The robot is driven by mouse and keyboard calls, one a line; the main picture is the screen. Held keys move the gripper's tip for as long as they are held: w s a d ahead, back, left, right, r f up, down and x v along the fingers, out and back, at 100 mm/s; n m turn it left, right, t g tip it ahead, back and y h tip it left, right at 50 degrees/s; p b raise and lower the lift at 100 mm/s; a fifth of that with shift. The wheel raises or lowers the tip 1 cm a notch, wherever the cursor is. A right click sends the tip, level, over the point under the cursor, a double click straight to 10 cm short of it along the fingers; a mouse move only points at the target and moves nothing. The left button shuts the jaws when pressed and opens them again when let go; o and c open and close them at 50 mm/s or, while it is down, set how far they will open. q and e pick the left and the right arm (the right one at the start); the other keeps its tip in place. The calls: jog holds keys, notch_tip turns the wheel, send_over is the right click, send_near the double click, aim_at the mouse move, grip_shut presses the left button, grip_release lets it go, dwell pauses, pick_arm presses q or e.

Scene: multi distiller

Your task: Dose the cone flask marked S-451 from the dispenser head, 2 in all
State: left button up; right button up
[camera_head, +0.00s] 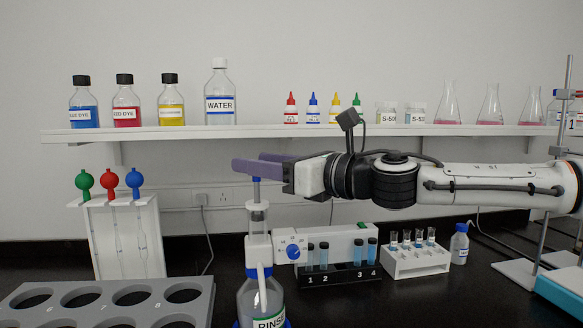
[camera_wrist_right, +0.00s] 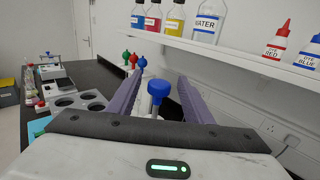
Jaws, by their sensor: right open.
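The dispenser head (camera_head: 258,240) sits on top of the bottle marked RINSE (camera_head: 258,300), front centre in the head view. Its plunger stands raised with a blue cap (camera_head: 256,180). My right gripper (camera_head: 254,162) is open at the height of the plunger top, its purple fingers pointing left. In the right wrist view the blue cap (camera_wrist_right: 158,88) shows between the two spread fingers; I cannot tell whether they touch it. I cannot read S-451 on any flask. Cone flasks (camera_head: 489,106) stand on the shelf at right with pink liquid. My left gripper is not in view.
A grey numbered rack (camera_head: 105,296) lies front left, with a pipette stand (camera_head: 125,235) behind it. A vial rack (camera_head: 338,276) and white tube rack (camera_head: 417,263) stand right of the dispenser. The shelf (camera_head: 200,134) holds dye bottles, water, droppers and beakers.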

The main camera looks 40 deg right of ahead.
pick_arm(q)
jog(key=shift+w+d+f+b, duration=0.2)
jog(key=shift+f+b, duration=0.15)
jog(key=shift+b, duration=0.35)
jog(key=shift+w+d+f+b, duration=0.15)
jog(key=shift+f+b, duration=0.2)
jog(key=shift+b, duration=0.35)
pick_arm(e)
jog(key=v, duration=0.9)
jog(key=shift+s, duration=0.1)
